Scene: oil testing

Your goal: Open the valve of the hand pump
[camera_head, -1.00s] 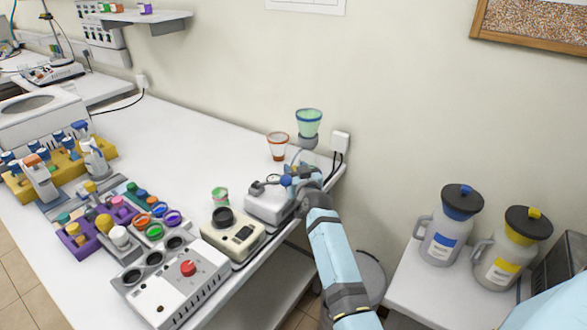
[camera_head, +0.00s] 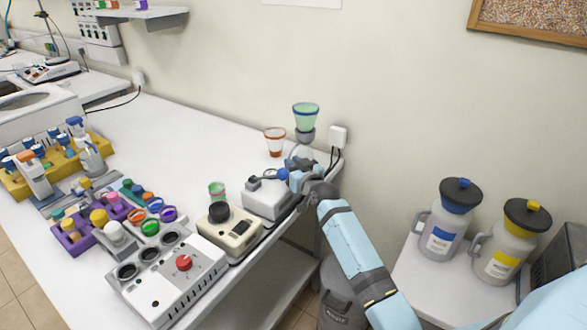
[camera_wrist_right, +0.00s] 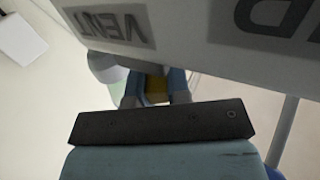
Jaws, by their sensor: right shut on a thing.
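The hand pump (camera_head: 266,200) is a light grey box at the right end of the white bench, with a grey arm and a blue ball (camera_head: 283,174) on top. My right gripper (camera_head: 298,174) is at its far right side, beside the blue ball, and hides part of the pump. In the right wrist view, the two blue-grey fingers (camera_wrist_right: 155,88) are closed around a small yellow part, seemingly the valve (camera_wrist_right: 155,84), just below a grey face marked "VENT" (camera_wrist_right: 110,24). How far the valve is turned cannot be told. My left gripper is out of view.
A wall socket (camera_head: 338,137) with cables is near my wrist. Two jugs stand on a right-hand table (camera_head: 415,285).

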